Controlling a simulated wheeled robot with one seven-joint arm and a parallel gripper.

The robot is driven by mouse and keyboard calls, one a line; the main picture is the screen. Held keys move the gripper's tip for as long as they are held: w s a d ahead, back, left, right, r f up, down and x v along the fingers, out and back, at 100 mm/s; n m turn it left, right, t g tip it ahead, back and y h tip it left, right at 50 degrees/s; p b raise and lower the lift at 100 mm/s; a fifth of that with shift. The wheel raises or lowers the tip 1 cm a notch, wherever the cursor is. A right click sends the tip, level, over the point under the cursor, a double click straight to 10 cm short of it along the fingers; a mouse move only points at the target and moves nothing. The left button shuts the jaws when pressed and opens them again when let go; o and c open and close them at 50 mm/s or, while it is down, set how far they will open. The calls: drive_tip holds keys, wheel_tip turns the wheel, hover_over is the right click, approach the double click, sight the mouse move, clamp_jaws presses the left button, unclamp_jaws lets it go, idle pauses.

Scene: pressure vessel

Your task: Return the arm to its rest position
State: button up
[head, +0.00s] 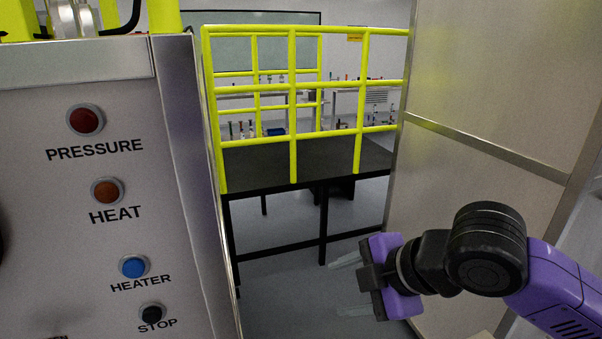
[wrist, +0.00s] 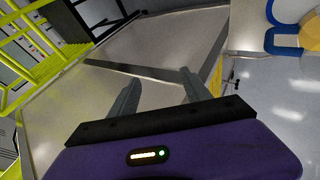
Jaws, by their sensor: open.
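My gripper (head: 348,286) is at the lower right of the head view, on my purple and black arm. Its two pale fingers point left and are spread apart with nothing between them. In the wrist view the fingers of my gripper (wrist: 158,95) also stand apart and empty, in front of a metal panel. My gripper touches nothing that I can see. The arm's base end is cut off by the frame's right edge.
A grey control panel (head: 60,235) with PRESSURE, HEAT, HEATER and STOP buttons stands at the left. A yellow railing (head: 292,110) on a dark platform (head: 265,165) is behind. A metal wall panel (head: 490,90) stands at the right, close by my arm. Grey floor shows between.

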drive_tip(key=w+a+r+m+t+y, duration=0.1)
drive_tip(key=a+r+m+t+y, duration=0.3)
drive_tip(key=r, duration=0.5)
drive_tip(key=a+r+m+t+y, duration=0.25)
drive_tip(key=r+m+t, duration=0.2)
drive_tip(key=r, duration=0.45)
drive_tip(key=s+d+f+m+t+h, duration=0.2)
drive_tip(key=d+m+t+h, duration=0.2)
drive_tip(key=d+m, duration=0.25)
drive_tip(key=s+d+f+m+t+h, duration=0.2)
drive_tip(key=s+d+m+t+h, duration=0.1)
drive_tip(key=d+m+t+h, duration=0.3)
drive_tip(key=s+d+f+m+g+h, duration=0.2)
drive_tip(key=s+d+f+m+h, duration=0.25)
drive_tip(key=s+f, duration=0.4)
drive_tip(key=s+d+f+n+g+y, duration=0.1)
drive_tip(key=s+f+g, duration=0.3)
drive_tip(key=s+f, duration=0.5)
drive_tip(key=s+f+n+g+y, duration=0.1)
drive_tip(key=s+f+n+g, duration=0.2)
drive_tip(key=s+f, duration=0.6)
drive_tip(key=s, duration=0.7)
drive_tip(key=shift+s+d+f+g, duration=0.2)
drive_tip(key=shift+d+f+g, duration=0.05)
drive_tip(key=shift+d+g, duration=0.15)
